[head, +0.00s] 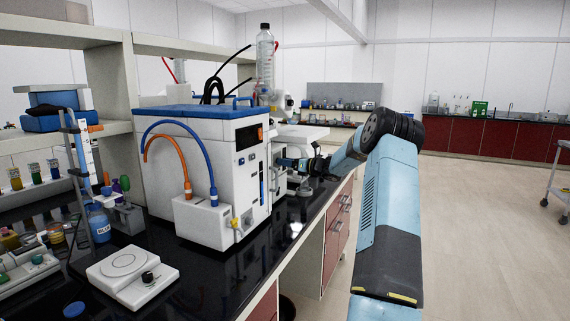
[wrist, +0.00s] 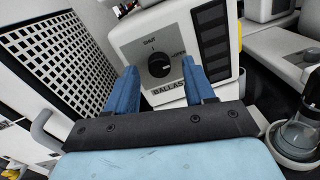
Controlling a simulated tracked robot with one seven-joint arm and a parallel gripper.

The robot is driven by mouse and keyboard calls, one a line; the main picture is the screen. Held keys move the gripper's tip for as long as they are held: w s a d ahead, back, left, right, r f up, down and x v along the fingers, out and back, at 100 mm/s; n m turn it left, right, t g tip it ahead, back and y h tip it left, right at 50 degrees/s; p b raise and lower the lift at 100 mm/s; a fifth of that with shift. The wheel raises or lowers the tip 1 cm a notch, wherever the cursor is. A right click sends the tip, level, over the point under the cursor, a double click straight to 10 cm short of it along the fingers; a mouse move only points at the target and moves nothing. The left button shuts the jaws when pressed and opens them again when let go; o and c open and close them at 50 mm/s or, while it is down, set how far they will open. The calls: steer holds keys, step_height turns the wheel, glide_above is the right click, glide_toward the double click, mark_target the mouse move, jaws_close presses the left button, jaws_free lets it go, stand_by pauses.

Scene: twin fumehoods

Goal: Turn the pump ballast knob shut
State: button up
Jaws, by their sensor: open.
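My gripper (wrist: 162,80) has two blue fingers, apart and empty, one to each side of the knob's lower part in the picture. I cannot tell whether they touch the panel. In the head view, my arm reaches to the far side of the white and blue bench unit (head: 225,158), and the knob is hidden there.
A dark vented panel (wrist: 211,40) is right of the knob. A white perforated grille (wrist: 50,60) stands at left, with a grey handle (wrist: 48,137) below. A glass vessel (wrist: 298,140) is at lower right.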

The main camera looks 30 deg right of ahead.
steer(key=shift+w+a, duration=0.2)
steer(key=shift+w, duration=0.1)
steer(key=shift+c, duration=0.2)
jaws_close()
steer(key=shift+n, duration=0.3)
steer(key=shift+f+n+y, duration=0.15)
steer(key=shift+n+y, duration=0.1)
steer(key=shift+n, duration=4.2)
steer(key=shift+f+n+y, duration=0.15)
steer(key=shift+n+y, duration=0.1)
steer(key=shift+n, duration=4.2)
steer(key=shift+s+f, duration=0.1)
